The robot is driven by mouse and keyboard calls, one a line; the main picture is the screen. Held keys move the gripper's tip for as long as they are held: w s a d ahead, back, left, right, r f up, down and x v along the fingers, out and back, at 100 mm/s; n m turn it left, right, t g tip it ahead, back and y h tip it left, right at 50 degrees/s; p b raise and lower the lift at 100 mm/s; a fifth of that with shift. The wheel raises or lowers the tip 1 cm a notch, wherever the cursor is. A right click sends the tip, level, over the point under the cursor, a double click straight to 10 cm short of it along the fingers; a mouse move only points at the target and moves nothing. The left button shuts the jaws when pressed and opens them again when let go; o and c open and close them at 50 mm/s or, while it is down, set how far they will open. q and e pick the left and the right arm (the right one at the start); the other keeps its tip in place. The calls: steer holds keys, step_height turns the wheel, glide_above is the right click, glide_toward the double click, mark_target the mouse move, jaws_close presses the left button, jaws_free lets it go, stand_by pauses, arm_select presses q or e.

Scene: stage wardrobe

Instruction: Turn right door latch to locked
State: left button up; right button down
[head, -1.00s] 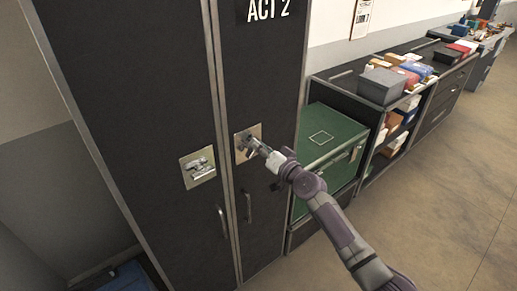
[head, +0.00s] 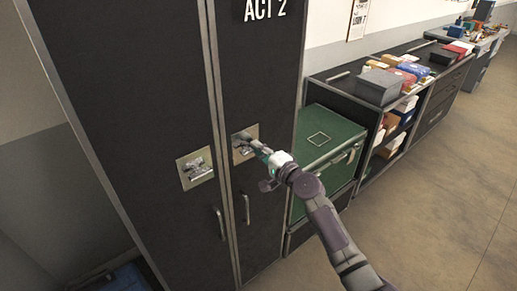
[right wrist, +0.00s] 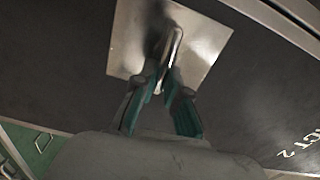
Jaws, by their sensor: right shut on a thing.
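The right door latch (head: 241,146) is a metal handle on a square plate on the right door (head: 262,85) of the dark wardrobe. My right gripper (head: 256,147) is at this latch, its arm reaching in from the lower right. In the right wrist view, the teal-sided fingers of my right gripper (right wrist: 163,84) are shut on the shiny latch handle (right wrist: 174,45), in front of the pale plate (right wrist: 205,42). The fingers and hand hide part of the handle. The left door latch (head: 197,170) sits on its own plate, with nothing touching it. My left gripper is not in view.
Vertical door handles (head: 220,222) hang below the latches. A green case (head: 330,128) stands just right of the wardrobe, close to my right arm. A shelf unit (head: 335,77) with boxes runs along the wall. The floor (head: 450,190) at right is clear.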

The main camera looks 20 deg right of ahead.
steer(key=shift+w+d+r+m, duration=0.1)
steer(key=shift+r+m, duration=0.25)
steer(key=shift+m, duration=0.05)
steer(key=c, duration=1.3)
jaws_free()
steer(key=shift+o, duration=0.5)
steer(key=shift+f, duration=0.35)
steer(key=v, duration=1.2)
steer(key=shift+r, duration=0.1)
